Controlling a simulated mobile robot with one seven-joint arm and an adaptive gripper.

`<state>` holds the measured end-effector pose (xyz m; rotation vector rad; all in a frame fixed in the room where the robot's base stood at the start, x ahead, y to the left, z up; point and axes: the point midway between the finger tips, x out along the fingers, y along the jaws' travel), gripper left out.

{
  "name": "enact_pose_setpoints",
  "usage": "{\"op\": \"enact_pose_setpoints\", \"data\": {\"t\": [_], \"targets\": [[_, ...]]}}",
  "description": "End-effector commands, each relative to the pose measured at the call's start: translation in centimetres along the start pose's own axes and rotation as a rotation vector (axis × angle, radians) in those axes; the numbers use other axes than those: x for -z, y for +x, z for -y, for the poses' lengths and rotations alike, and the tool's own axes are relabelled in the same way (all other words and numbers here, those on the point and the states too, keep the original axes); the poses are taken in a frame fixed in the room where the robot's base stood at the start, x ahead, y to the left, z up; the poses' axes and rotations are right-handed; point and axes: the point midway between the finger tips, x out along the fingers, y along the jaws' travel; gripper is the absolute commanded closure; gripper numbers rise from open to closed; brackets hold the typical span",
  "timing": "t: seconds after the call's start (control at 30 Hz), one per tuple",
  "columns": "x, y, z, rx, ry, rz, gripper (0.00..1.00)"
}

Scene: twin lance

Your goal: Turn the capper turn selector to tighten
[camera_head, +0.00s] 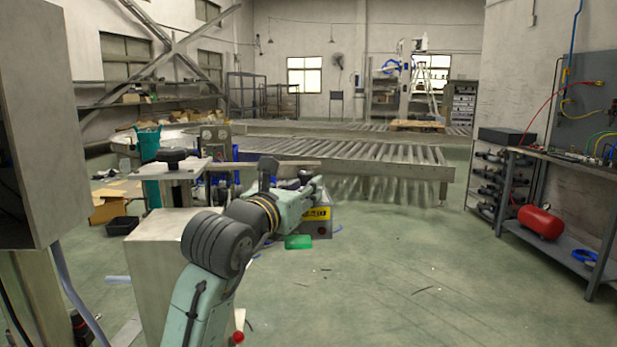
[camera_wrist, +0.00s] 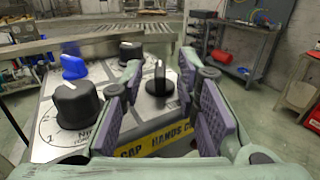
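In the wrist view, a grey panel (camera_wrist: 57,142) carries several knobs. A black selector knob (camera_wrist: 157,84) with an upright fin and a pale pointer line shows between my gripper's fingers. No readable label identifies it as the turn selector, and its markings are hidden. My gripper (camera_wrist: 161,66) is open, with one finger on each side of this knob; contact cannot be told. In the head view, my gripper (camera_head: 316,184) is over the machine box with a yellow strip (camera_head: 316,213).
A large black dial knob (camera_wrist: 77,104), a blue knob (camera_wrist: 74,66) and another black knob (camera_wrist: 130,52) stand close on the left. A green block (camera_head: 298,242) shows by the box. A roller conveyor (camera_head: 350,153) lies behind. The floor to the right is mostly clear.

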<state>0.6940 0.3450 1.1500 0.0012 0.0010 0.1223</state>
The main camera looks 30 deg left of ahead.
Motion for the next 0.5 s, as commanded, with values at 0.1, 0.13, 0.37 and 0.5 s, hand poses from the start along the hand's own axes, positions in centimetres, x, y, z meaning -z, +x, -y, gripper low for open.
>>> {"op": "enact_pose_setpoints", "data": {"t": [0.1, 0.13, 0.37, 0.5], "targets": [[-0.2, 1.7, 0.0, 0.002, -0.003, -0.001, 0.71], [-0.2, 1.9, 0.0, 0.001, -0.003, -0.001, 0.71], [0.0, 2.9, 0.0, 0.0, -0.001, 0.001, 0.71], [0.0, 2.9, 0.0, 0.0, -0.001, 0.001, 0.71]]}}
